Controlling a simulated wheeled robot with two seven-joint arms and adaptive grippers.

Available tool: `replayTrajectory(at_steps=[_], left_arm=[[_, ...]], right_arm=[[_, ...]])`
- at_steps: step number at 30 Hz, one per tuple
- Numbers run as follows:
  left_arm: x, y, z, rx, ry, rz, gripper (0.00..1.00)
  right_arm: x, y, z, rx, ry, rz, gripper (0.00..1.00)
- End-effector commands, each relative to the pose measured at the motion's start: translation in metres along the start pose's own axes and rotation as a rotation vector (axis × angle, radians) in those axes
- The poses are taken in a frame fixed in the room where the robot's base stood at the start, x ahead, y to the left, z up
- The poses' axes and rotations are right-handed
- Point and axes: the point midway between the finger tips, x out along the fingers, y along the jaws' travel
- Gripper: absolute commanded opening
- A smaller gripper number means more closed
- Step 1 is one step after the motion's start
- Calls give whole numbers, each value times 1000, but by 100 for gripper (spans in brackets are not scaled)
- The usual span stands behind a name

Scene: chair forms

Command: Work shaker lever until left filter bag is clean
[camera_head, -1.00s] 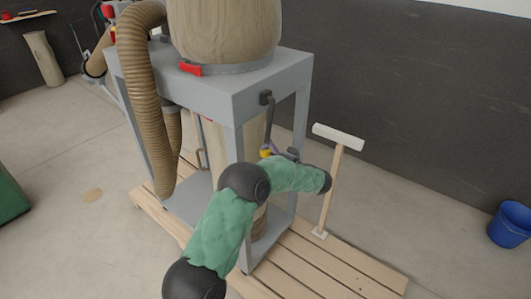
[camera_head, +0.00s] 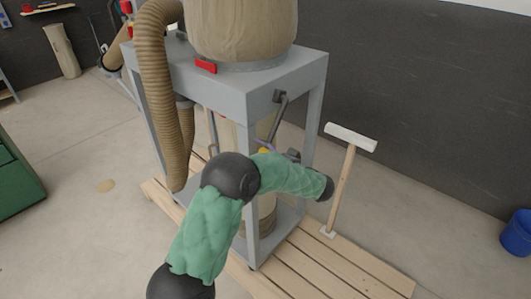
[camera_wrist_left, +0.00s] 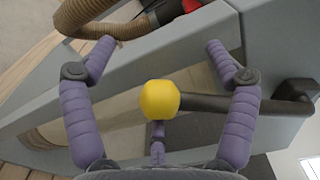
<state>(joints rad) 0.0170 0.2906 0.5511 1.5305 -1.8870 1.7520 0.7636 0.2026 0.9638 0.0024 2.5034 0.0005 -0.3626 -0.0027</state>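The shaker lever (camera_head: 276,121) hangs from a pivot on the right side of the grey dust collector frame. The fingers are spread wide, with gaps on both sides of the knob. In the head view the left gripper (camera_head: 268,150) is small and partly hidden behind my green-sleeved arm. A beige filter bag (camera_head: 240,30) stands on the frame, its top cut off by the picture edge. Dust on it cannot be judged. My right gripper is out of view.
A ribbed brown hose (camera_head: 158,90) runs down the frame's left side. The machine stands on a wooden pallet (camera_head: 345,270), with a wooden T-shaped tool (camera_head: 342,185) upright at the right. A blue bucket (camera_head: 517,232) is far right. A green object (camera_head: 15,180) is at the left edge.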

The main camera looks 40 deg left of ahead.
Motion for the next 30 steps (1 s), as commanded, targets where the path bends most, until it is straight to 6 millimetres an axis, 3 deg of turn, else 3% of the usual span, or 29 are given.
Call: replayTrajectory(at_steps=[12, 24, 30], left_arm=[[0, -4, 7, 2, 0, 0, 86], [0, -40, 40, 0, -1, 0, 86], [0, -43, 46, 2, -1, 0, 86]], right_arm=[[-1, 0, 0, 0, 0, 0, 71], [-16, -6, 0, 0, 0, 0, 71], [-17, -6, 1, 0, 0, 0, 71]])
